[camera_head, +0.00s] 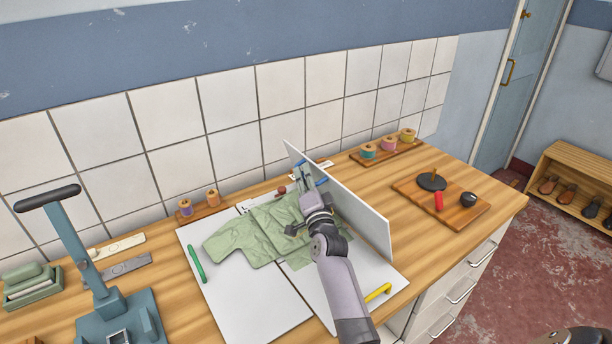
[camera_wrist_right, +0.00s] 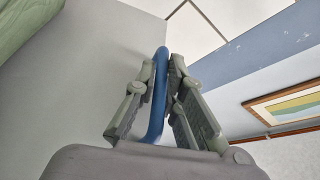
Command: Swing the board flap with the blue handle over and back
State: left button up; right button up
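A white folding board (camera_head: 248,305) lies on the wooden counter, with a green garment (camera_head: 245,237) spread across it. One flap (camera_head: 362,213) stands upright at the right of the garment. The blue handle (camera_head: 321,182) is on that flap's left face, partly hidden by my right gripper (camera_head: 315,196). In the right wrist view, the blue handle (camera_wrist_right: 160,95) runs between the fingers of my right gripper (camera_wrist_right: 163,66), which are shut on it. The grey flap face (camera_wrist_right: 95,80) fills the left of that view. My left gripper is in neither view.
The board also has a green handle (camera_head: 196,263) and a yellow handle (camera_head: 377,292). A teal press (camera_head: 100,290) stands at the left. Thread spools on a wooden rack (camera_head: 388,150) and a wooden tray (camera_head: 455,210) with small items are right of the flap.

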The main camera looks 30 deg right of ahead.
jog(key=shift+o, duration=0.9)
jog(key=shift+a+f, duration=0.25)
jog(key=shift+a, duration=0.1)
jog(key=shift+d, duration=0.1)
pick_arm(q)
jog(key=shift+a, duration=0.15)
pick_arm(e)
jog(key=v, duration=1.2)
